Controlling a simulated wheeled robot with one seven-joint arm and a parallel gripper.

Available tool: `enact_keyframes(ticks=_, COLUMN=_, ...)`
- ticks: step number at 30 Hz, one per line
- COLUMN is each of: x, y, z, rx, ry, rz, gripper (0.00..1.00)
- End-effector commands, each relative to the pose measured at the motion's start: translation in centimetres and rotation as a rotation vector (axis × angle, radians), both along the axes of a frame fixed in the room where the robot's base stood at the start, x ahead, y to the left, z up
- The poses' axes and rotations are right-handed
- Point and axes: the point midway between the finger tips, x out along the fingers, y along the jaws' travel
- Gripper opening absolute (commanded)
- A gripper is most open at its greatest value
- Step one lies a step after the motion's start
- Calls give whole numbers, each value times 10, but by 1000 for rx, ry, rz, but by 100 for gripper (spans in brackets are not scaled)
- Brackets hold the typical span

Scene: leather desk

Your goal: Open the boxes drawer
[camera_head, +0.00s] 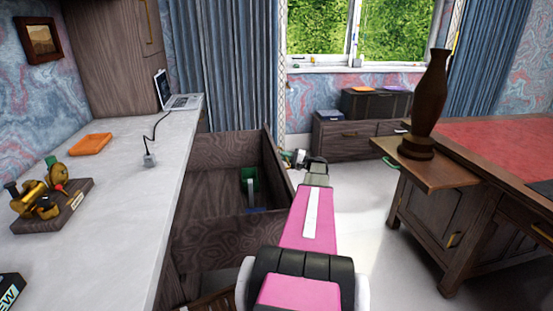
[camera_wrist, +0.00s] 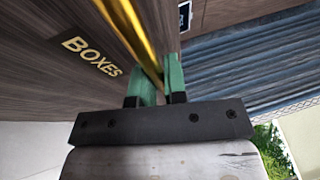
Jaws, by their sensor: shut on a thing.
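The boxes drawer (camera_head: 225,235) is dark wood and stands pulled out from under the white counter, its inside showing from above. In the wrist view its front (camera_wrist: 40,75) carries the gold word "BOXES". A gold bar handle (camera_wrist: 128,28) runs along that front. My gripper (camera_wrist: 160,85) has its green fingers on either side of the handle and is shut on it. In the head view my gripper (camera_head: 298,158) is at the drawer's outer right end, and my arm hides part of that front. A green item (camera_head: 249,178) lies inside the drawer.
The white counter (camera_head: 110,220) holds an orange cloth-like item (camera_head: 90,144), a brass device (camera_head: 45,200) and a laptop (camera_head: 182,101). A red-topped desk (camera_head: 490,140) stands right, with a dark vase (camera_head: 430,100) on its pulled-out board. Pale floor (camera_head: 365,215) is clear between.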

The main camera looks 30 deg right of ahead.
Motion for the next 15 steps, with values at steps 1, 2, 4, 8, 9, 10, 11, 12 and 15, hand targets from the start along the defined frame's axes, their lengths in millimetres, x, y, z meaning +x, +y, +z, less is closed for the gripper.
enact_keyframes(ticks=1, x=-2, y=-6, z=-2, rx=-3, ry=4, rz=2, gripper=0)
enact_keyframes(ticks=2, x=-3, y=-8, z=-2, rx=-3, ry=4, rz=2, gripper=0)
enact_keyframes(ticks=4, x=-4, y=-13, z=-2, rx=-3, ry=5, rz=2, gripper=0)
enact_keyframes(ticks=8, x=-7, y=-20, z=-2, rx=-3, ry=5, rz=2, gripper=0)
enact_keyframes(ticks=9, x=-7, y=-21, z=-2, rx=-3, ry=5, rz=2, gripper=0)
enact_keyframes(ticks=10, x=-7, y=-22, z=-2, rx=-3, ry=5, rz=2, gripper=0)
enact_keyframes(ticks=11, x=-8, y=-22, z=-2, rx=-3, ry=5, rz=2, gripper=0)
enact_keyframes(ticks=12, x=-8, y=-23, z=-2, rx=-3, ry=4, rz=3, gripper=0)
enact_keyframes(ticks=15, x=-8, y=-23, z=-2, rx=-3, ry=4, rz=3, gripper=0)
